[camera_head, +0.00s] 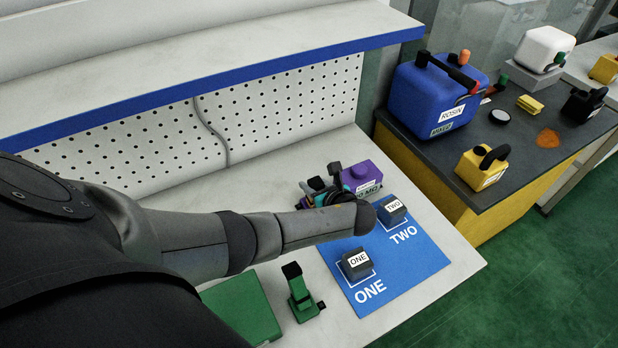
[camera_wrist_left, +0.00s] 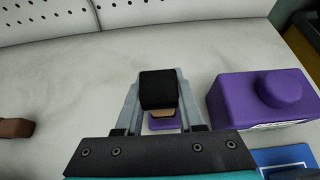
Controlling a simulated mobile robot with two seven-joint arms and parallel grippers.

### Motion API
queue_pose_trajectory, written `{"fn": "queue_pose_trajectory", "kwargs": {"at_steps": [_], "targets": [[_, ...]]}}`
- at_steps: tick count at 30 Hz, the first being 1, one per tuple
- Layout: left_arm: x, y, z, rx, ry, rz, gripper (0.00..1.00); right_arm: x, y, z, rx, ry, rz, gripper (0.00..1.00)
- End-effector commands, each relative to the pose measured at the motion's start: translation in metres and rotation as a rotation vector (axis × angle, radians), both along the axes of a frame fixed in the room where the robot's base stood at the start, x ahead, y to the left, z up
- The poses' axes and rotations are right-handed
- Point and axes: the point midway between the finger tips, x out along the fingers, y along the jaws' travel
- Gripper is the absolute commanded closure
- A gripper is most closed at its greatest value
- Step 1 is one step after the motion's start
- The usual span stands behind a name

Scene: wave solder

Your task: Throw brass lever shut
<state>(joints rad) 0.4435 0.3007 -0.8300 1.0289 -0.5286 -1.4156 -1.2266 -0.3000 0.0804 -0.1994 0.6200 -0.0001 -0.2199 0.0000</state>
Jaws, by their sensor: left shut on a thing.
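My left gripper (camera_head: 322,188) reaches over the bench from the left, beside a purple box. In the left wrist view, its two grey fingers (camera_wrist_left: 158,108) are shut on the black grip (camera_wrist_left: 158,88) of a lever. A brass-coloured part shows just below the grip, with a small purple base (camera_wrist_left: 164,124) under it. In the head view my own arm and hand cover most of this lever, so its angle cannot be told. My right gripper is not in view.
The purple box (camera_wrist_left: 262,98) stands close right of the gripper. A blue mat (camera_head: 421,249) holds two dark blocks, ONE (camera_head: 356,265) and TWO (camera_head: 391,210). A green lever device (camera_head: 300,297) stands nearer. A pegboard (camera_head: 290,105) rises behind. A brown object (camera_wrist_left: 14,128) lies left.

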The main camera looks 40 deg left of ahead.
Motion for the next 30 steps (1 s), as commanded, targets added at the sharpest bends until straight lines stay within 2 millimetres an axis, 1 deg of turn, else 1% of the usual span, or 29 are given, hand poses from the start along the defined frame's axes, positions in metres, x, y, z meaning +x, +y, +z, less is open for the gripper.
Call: {"fn": "queue_pose_trajectory", "kwargs": {"at_steps": [1, 6, 15, 21, 30], "targets": [[-0.002, -0.004, -0.004, 0.038, -0.016, -0.001, 1.0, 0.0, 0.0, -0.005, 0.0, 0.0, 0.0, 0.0], [-0.006, -0.013, -0.005, 0.155, -0.078, 0.0, 1.0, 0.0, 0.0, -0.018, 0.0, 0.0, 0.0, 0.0], [-0.012, -0.022, -0.006, 0.293, -0.151, 0.002, 1.0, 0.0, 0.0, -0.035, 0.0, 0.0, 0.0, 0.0], [-0.013, -0.024, -0.006, 0.332, -0.172, 0.002, 1.0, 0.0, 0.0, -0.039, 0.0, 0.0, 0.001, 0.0], [-0.014, -0.025, -0.005, 0.343, -0.176, 0.002, 1.0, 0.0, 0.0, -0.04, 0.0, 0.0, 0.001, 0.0]]}}
